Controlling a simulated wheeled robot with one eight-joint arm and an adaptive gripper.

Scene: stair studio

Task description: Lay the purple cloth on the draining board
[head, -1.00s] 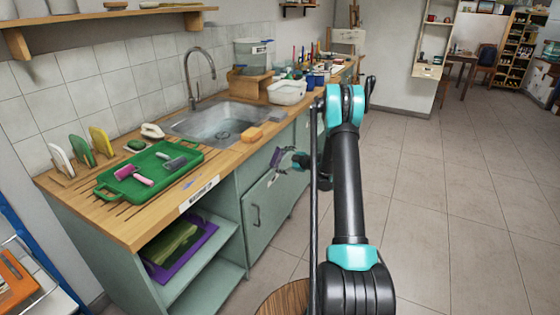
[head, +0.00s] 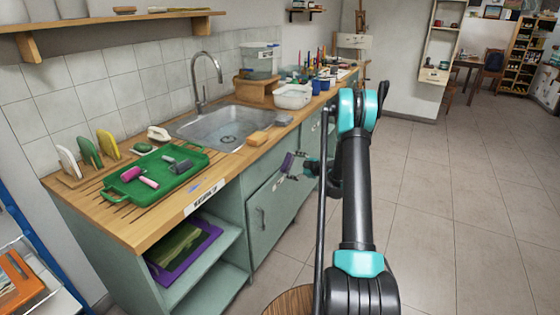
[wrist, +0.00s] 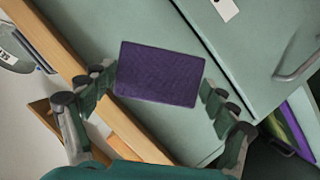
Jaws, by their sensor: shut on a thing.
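The purple cloth (wrist: 160,73) is a flat, dark rectangle between the fingertips of my gripper (wrist: 157,88) in the wrist view. My gripper is shut on it. In the head view the cloth (head: 287,163) is small and held in front of the green cabinet doors, below the counter edge. My gripper (head: 296,168) is just right of it, partly hidden by my arm. The draining board (head: 118,212) is the grooved wooden counter part left of the sink. A green tray (head: 128,190) with a pink-handled tool and a grey roller lies on it.
The metal sink (head: 225,128) has a tall tap behind it. An orange sponge (head: 257,138) lies by its front edge. Upright coloured plates (head: 88,152) stand at the wall behind the tray. An open shelf (head: 215,250) below holds a purple-framed picture. Floor at right is clear.

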